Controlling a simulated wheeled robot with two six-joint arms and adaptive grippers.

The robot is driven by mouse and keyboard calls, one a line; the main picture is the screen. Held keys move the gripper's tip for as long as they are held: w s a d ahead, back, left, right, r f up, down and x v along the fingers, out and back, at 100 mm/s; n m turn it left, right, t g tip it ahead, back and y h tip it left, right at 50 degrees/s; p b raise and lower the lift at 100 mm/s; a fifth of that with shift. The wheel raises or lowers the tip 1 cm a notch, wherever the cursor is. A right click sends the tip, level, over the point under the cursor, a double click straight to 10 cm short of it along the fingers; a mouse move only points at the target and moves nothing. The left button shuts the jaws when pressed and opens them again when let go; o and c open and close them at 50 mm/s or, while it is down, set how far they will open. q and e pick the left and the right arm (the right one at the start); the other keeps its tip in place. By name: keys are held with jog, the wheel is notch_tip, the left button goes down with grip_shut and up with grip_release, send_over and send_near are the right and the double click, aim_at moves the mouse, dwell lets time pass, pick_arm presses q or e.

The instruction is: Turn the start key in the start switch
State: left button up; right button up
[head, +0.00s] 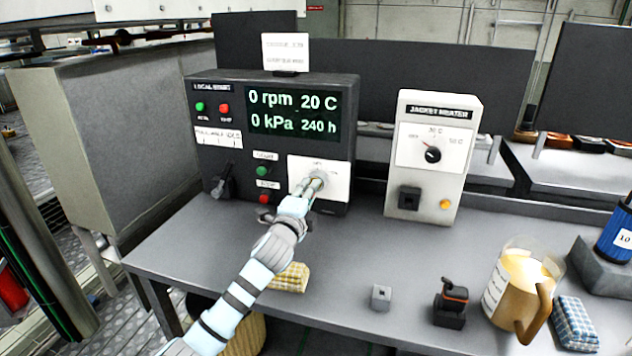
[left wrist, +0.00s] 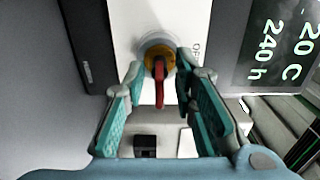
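The start switch, a brass-coloured round barrel (left wrist: 158,57) on a white plate (head: 334,178), is at the lower right of the dark control panel. In the left wrist view a red key (left wrist: 159,88) stands in it. My left gripper (head: 315,184) is at the switch; its fingers hide most of the switch in the head view. In the left wrist view my left gripper (left wrist: 160,78) is open, one finger on each side of the key, with gaps visible between. My right gripper is not in view.
The panel (head: 271,153) shows 0 rpm, with buttons and a lever on its left. A jacket heater box (head: 432,150) stands to the right. A small grey block (head: 381,297), a black-and-orange device (head: 450,303), a jug (head: 520,290) and cloths (head: 291,277) lie on the bench.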

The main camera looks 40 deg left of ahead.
pick_arm(q)
grip_shut()
jog(key=m, duration=1.2)
jog(key=shift+m, duration=0.3)
jog(key=shift+c, duration=0.7)
grip_release()
jog(key=shift+m, duration=0.3)
jog(key=o, duration=0.4)
jog(key=v, duration=1.2)
jog(key=shift+d, duration=0.1)
